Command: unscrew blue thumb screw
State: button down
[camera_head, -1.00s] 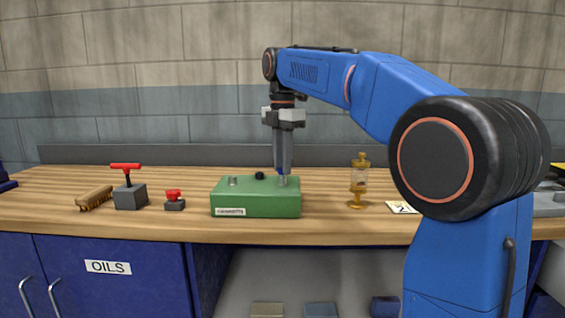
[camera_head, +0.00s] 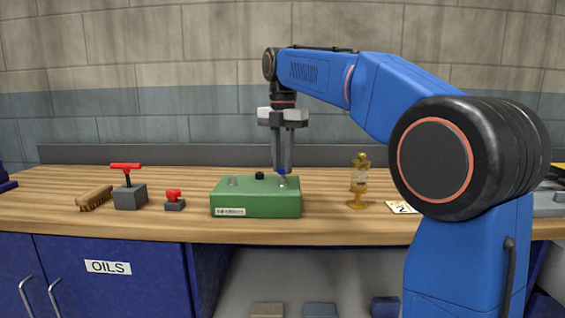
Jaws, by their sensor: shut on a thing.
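The blue thumb screw (camera_head: 281,171) shows as a small blue spot between my fingertips, above a grey post at the right end of the green box (camera_head: 256,205). My gripper (camera_head: 282,168) points straight down and is shut on the screw. The fingers hide most of the screw, and I cannot tell how far its thread sits in the post. A black knob (camera_head: 259,175) and another grey post (camera_head: 233,181) stand on the box top to the left.
A brass oiler (camera_head: 358,185) stands to the right, near a card marked 2 (camera_head: 402,207). On the left are a red button (camera_head: 174,199), a grey block with a red T-handle (camera_head: 128,190) and a brush (camera_head: 94,197). The wooden bench behind the box is clear.

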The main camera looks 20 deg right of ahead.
jog(key=shift+n, duration=1.2)
jog(key=c, duration=1.7)
grip_release()
